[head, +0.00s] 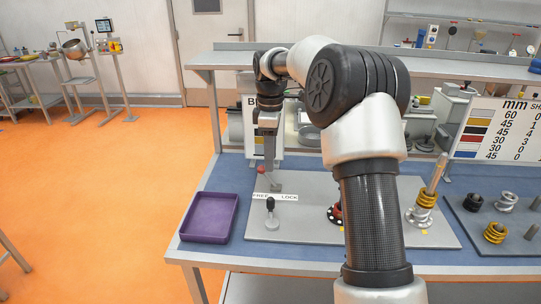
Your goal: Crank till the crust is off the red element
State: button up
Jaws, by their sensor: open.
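My gripper (267,155) points down over the left part of the grey plate (295,228). It is open, and I see nothing held in it. A small red knob (260,169) and a grey metal piece (276,184) show just under its fingers; whether they touch is too small to tell. A red element (335,213) sits on the plate, partly hidden behind my arm, so any crust on it cannot be made out. A black-knobbed lever (270,205) stands in front of the FREE/LOCK label (275,197), on a light round base.
A purple tray (188,234) lies at the bench's left edge. A post with yellow rings (425,198) stands right of my arm. A dark board (517,241) at right carries black, silver and yellow rings. A sign with coloured bars (499,130) stands behind.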

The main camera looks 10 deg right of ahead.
aim_at(272, 224)
jog(key=i+j+z, duration=0.2)
jog(key=j, duration=0.25)
jog(key=j+z, duration=0.2)
jog(key=j, duration=0.2)
jog(key=j+z, duration=0.2)
jog(key=j, duration=0.25)
jog(key=i, duration=0.05)
